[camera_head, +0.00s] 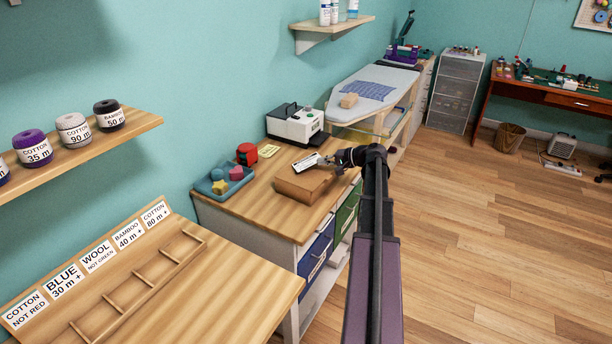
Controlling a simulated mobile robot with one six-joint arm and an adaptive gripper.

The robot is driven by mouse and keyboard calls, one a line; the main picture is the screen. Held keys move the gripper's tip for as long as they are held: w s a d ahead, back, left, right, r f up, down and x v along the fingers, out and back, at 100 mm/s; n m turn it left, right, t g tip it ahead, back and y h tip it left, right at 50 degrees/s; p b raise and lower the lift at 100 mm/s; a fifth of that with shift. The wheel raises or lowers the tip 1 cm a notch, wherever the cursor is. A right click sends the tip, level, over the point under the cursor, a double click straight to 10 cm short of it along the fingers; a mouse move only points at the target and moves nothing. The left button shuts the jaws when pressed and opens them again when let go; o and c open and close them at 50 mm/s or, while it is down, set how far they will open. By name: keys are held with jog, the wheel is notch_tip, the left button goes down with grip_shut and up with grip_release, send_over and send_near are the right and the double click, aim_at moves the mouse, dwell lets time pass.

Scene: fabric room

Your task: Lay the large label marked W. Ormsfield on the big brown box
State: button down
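A big brown box (300,187) sits on the wooden worktop near its right edge. A white label (306,162) with dark print shows at the tip of my gripper (326,160), over the far part of the box. The print is too small to read. My gripper reaches in from the right and appears shut on the label's right end. The label looks slightly tilted; I cannot tell whether it touches the box top. My arm hides part of the worktop's right side.
A blue tray (214,188) with coloured pieces, a red item (247,154) and a small yellow card (269,151) lie left of and behind the box. A white-and-black machine (296,124) stands behind.

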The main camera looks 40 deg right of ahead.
jog(key=shift+f, duration=0.15)
jog(key=c, duration=1)
grip_release()
jog(key=shift+o, duration=0.2)
jog(key=shift+s+d, duration=0.1)
jog(key=p+v, duration=0.2)
jog(key=v, duration=0.5)
jog(key=shift+s+d+p, duration=0.25)
jog(key=shift+s+p, duration=0.05)
jog(key=shift+p, duration=0.05)
notch_tip(320, 180, up, 7)
jog(key=s+d+p, duration=0.1)
jog(key=s+p, duration=0.1)
jog(key=p, duration=0.5)
jog(key=shift+s+d, duration=0.2)
